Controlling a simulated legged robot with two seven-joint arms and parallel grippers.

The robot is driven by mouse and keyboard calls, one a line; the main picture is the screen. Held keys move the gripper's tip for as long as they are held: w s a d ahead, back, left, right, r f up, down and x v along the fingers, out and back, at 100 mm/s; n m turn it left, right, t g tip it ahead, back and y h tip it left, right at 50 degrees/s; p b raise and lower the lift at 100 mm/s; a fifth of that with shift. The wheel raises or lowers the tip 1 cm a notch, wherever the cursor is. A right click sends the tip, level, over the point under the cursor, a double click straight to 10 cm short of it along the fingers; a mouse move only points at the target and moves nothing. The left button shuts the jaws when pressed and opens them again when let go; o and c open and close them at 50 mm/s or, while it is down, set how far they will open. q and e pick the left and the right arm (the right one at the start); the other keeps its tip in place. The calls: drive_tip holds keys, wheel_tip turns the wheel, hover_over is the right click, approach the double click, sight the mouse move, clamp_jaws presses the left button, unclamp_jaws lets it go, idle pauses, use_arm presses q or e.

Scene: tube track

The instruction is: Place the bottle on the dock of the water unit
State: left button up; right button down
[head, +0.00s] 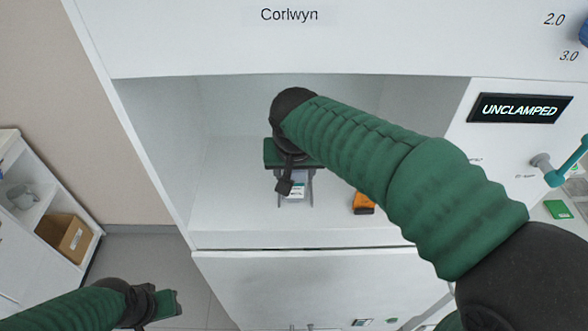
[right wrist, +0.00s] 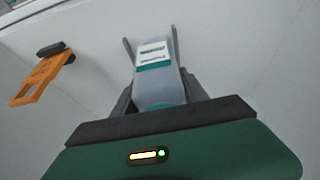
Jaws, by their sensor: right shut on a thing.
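The water unit (head: 220,90), a white cabinet marked "Corlwyn", has an open recess with a flat floor (head: 235,225). My right gripper (head: 296,203) is inside the recess, shut on the bottle (head: 296,190). In the right wrist view the bottle (right wrist: 160,85) is grey with a white label and a teal band, between the grey fingers. Thin grey prongs (right wrist: 175,42) flank its far end; I cannot tell whether they are fingertips or dock parts. No dock can be made out clearly. My left gripper (head: 165,304) is low at the left, away from the unit; its jaws are unclear.
An orange and black piece (head: 362,203) stands on the recess floor to the right of the bottle, also in the right wrist view (right wrist: 40,78). A display (head: 520,108) reads "UNCLAMPED". A teal-handled lever (head: 565,168) juts out at right. A shelf with a cardboard box (head: 65,238) stands far left.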

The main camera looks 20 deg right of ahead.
drive_tip(key=shift+d, duration=0.15)
drive_tip(key=c, duration=0.6)
unclamp_jaws()
drive_tip(key=shift+f, duration=0.15)
drive_tip(key=shift+a, duration=0.25)
drive_tip(key=shift+r, duration=0.3)
drive_tip(key=s+a+b, duration=0.2)
drive_tip(key=s+a, duration=0.1)
drive_tip(key=s, duration=0.9)
drive_tip(key=shift+r, duration=0.4)
drive_tip(key=shift+a, duration=0.1)
